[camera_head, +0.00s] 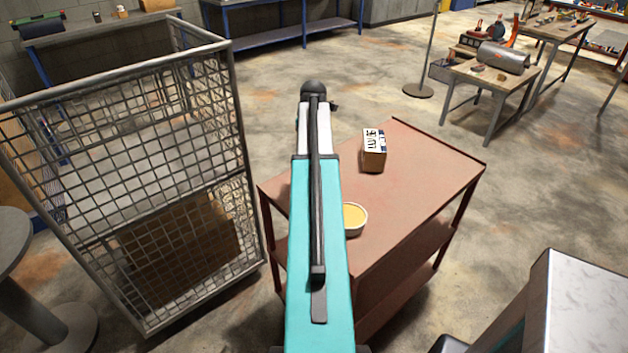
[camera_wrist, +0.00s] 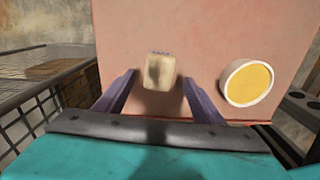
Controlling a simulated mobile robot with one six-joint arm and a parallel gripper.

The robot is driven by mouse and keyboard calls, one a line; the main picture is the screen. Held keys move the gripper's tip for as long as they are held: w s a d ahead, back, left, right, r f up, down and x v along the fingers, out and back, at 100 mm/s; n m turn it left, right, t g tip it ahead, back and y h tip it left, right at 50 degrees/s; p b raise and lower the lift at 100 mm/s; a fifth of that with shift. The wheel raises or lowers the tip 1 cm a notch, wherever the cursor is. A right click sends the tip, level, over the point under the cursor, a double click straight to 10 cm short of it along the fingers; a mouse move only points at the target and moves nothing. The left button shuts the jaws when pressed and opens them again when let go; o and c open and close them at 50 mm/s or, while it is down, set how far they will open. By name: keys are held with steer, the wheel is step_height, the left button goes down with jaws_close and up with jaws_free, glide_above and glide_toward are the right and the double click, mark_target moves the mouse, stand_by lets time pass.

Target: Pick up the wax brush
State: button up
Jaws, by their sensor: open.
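A small pale wooden block (camera_wrist: 161,71), apparently the wax brush, lies on the reddish cart top (camera_wrist: 207,40) in the wrist view. Small dark marks show along its far edge, and a shadow falls on its face. My gripper (camera_wrist: 159,79) is open, its two purple fingers on either side of the block, with gaps on both sides. I cannot tell how far above the cart top the fingers are. In the head view my teal arm covers this part of the cart, and neither block nor fingers show.
A white bowl of yellow wax (camera_wrist: 249,82) stands close right of my right finger; it also shows in the head view (camera_head: 355,218). A labelled carton (camera_head: 374,152) stands farther back on the cart. A wire mesh cage (camera_head: 180,150) stands left of the cart.

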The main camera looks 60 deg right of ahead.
steer(key=shift+f, duration=0.2)
stand_by(0.3)
steer(key=shift+a+f+p, duration=0.15)
steer(key=shift+f+p, duration=0.8)
steer(key=shift+f, duration=1.6)
steer(key=shift+c, duration=0.3)
steer(key=c, duration=1.1)
